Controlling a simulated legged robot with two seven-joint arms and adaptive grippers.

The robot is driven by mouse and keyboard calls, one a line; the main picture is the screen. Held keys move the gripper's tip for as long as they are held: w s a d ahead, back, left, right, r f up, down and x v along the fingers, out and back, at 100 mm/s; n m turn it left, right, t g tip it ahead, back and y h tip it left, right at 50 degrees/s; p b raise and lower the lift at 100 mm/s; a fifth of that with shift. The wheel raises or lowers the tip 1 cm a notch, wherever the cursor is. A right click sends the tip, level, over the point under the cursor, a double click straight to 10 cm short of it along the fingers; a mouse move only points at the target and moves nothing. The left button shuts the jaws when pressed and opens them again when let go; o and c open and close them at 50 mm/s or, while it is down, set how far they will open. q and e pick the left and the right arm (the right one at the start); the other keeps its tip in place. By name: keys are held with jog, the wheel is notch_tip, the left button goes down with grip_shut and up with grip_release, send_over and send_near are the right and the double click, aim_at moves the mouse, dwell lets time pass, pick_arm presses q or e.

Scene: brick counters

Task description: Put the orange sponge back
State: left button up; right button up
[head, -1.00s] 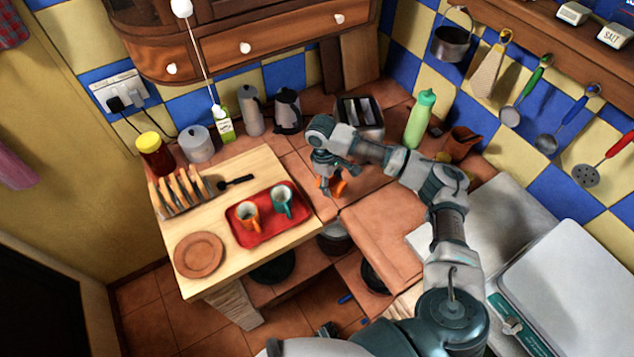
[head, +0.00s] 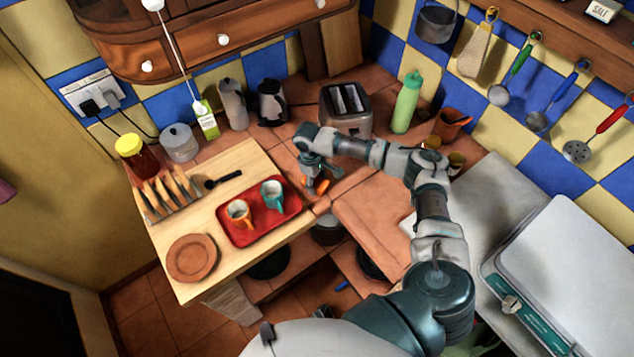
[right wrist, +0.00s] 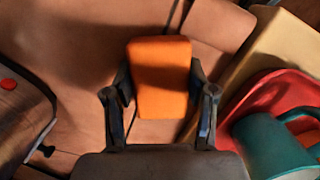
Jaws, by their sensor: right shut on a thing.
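The orange sponge (right wrist: 161,75) sits between the two dark fingers of my right gripper (right wrist: 160,92) in the right wrist view, with a finger against each side. In the head view, my right gripper (head: 316,178) points down over the tiled counter, just right of the wooden board. Small orange parts of the sponge (head: 322,184) show by the fingers, and the rest is hidden. I cannot tell whether the sponge touches the counter. My left gripper is not in view.
A red tray (head: 257,236) with an orange mug (head: 238,213) and a teal mug (head: 272,194) lies on the wooden board (head: 200,280), left of my gripper. The toaster (head: 346,118) stands behind it, with a green bottle (head: 406,103) to its right. Bare counter (head: 360,208) lies nearer.

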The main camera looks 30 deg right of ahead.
jog(key=shift+s+f, duration=0.1)
jog(key=shift+s, duration=0.05)
jog(key=o, duration=1.1)
jog(key=shift+a, duration=0.15)
jog(key=shift+c, duration=0.2)
jog(key=shift+o, duration=1.3)
pick_arm(q)
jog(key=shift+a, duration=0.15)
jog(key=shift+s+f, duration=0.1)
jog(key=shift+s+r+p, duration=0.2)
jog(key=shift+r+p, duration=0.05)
jog(key=shift+p, duration=0.05)
pick_arm(e)
notch_tip(320, 180, up, 12)
jog(key=w, duration=0.2)
jog(key=shift+a, duration=0.4)
